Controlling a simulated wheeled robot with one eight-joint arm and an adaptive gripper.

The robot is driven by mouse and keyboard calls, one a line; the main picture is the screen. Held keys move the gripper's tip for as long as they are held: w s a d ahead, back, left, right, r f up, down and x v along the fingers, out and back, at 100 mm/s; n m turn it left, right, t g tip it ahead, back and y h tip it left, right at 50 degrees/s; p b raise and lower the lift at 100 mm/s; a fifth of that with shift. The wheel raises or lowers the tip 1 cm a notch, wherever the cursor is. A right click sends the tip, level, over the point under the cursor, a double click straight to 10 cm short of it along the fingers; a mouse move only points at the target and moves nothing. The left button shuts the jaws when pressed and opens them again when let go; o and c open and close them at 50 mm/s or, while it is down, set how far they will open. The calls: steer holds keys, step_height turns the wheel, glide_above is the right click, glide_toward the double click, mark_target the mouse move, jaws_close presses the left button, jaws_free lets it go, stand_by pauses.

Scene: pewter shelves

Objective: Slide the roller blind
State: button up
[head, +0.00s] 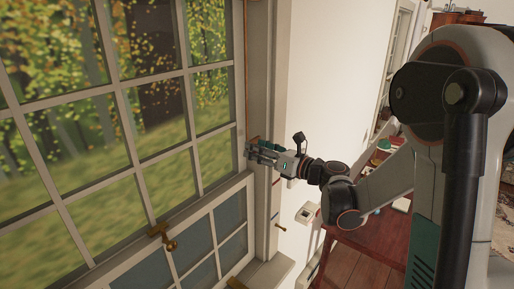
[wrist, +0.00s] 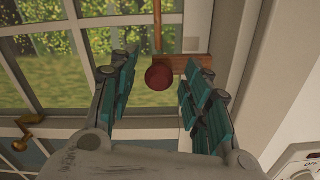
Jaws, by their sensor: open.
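My gripper (head: 262,152) is open beside the right edge of the window frame in the head view. In the wrist view, my gripper (wrist: 161,62) has its two teal-padded fingers apart. A round dark-red knob (wrist: 164,78) shows between them, in front of a small wooden block (wrist: 195,63). A thin wooden rod (wrist: 157,25) runs up from the block. I cannot tell whether either finger touches the knob, but the fingers are not closed on it. In the head view the knob is hidden by my gripper. No blind cloth shows in either view.
A paned window (head: 126,111) fills the left. A brass latch (head: 161,232) sticks out from its lower sash; it also shows in the wrist view (wrist: 30,121). A white wall (head: 325,80) stands right of the frame. A reddish wooden table (head: 362,245) stands below my arm.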

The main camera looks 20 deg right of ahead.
steer(key=shift+w+a, duration=0.2)
steer(key=shift+w, duration=0.05)
steer(key=shift+c, duration=0.5)
jaws_close()
steer(key=shift+f, duration=0.1)
step_height(320, 180, down, 38)
steer(key=b, duration=3.2)
steer(key=shift+o, duration=0.5)
jaws_free()
steer(key=shift+s+d, duration=0.1)
